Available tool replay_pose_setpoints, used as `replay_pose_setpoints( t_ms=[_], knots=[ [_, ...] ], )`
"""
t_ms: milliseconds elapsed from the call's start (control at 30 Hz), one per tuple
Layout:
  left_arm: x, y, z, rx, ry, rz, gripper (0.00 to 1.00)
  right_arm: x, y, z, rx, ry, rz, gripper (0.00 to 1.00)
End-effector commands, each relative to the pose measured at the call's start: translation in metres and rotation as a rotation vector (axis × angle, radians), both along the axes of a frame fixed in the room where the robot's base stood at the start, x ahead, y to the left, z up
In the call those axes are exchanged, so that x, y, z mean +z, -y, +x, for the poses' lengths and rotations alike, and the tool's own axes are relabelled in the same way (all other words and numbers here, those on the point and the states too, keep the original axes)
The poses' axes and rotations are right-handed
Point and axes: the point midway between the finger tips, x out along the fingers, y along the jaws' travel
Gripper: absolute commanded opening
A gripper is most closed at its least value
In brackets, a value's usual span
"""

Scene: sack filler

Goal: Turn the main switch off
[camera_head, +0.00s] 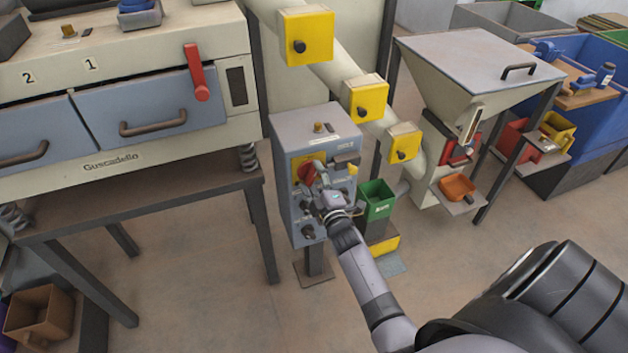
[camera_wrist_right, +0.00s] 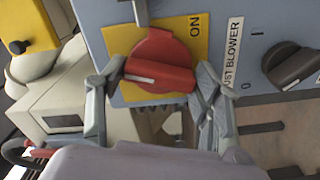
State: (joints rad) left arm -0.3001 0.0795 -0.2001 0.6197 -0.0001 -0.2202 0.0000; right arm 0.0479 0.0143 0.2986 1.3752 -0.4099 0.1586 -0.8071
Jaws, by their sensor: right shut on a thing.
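The main switch is a red rotary knob (camera_wrist_right: 160,62) on a yellow plate (camera_wrist_right: 118,40) marked "ON", on the grey control box (camera_head: 300,134). In the head view the red knob (camera_head: 307,172) shows at the upper left of the box front. My right gripper (camera_wrist_right: 158,75) has its two fingers on either side of the red knob and is shut on it. In the head view my right gripper (camera_head: 322,185) is in front of the box and hides part of its front. The knob's white mark lies along its lower left part in the wrist view. My left gripper is not in view.
A black knob (camera_wrist_right: 293,65) beside a "DUST BLOWER" label sits close to the gripper. A green bin (camera_head: 378,199) stands right of the box. The cream machine with blue drawers (camera_head: 135,105) is on the left, and the hopper (camera_head: 470,65) is on the right.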

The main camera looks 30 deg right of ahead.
Motion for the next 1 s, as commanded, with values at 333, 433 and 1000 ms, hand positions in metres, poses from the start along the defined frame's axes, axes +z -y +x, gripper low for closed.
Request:
replay_pose_setpoints(
  t_ms=[333,433,1000],
  knots=[
    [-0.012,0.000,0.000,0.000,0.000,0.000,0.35,-0.002,0.000,0.000,0.000,-0.058,-0.242,0.32],
    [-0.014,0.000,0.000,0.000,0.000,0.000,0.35,-0.002,0.000,0.000,0.000,-0.069,-0.288,0.32],
    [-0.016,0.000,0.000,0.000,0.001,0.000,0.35,0.000,0.000,0.000,0.001,-0.089,-0.367,0.32]
  ],
)
